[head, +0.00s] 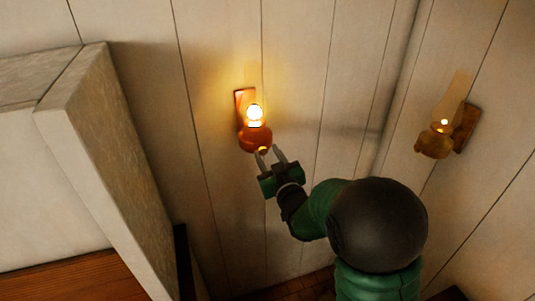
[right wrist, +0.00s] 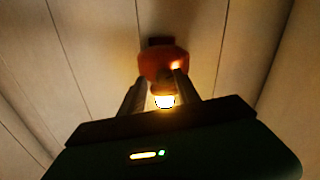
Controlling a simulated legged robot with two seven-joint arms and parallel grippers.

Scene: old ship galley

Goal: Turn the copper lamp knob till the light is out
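The copper lamp (head: 255,137) hangs on the plank wall in the middle of the head view, its flame bright and lit. Its small brassy knob (head: 263,150) shows low on the front of the round body. My right gripper (head: 269,154) is just below the lamp, its two fingers apart, with the knob close to the left fingertip. In the right wrist view the red-brown lamp body (right wrist: 163,63) is beyond the open fingers (right wrist: 158,83). A bright spot shows between them; I cannot tell whether it is knob or flame. Contact is unclear. My left gripper is out of view.
A second, amber glass lamp (head: 436,142) with a faint glow is on the wall to the right. A pale box-like frame (head: 105,130) juts out at the left, above brown planks (head: 70,280). The wall between the two lamps is clear.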

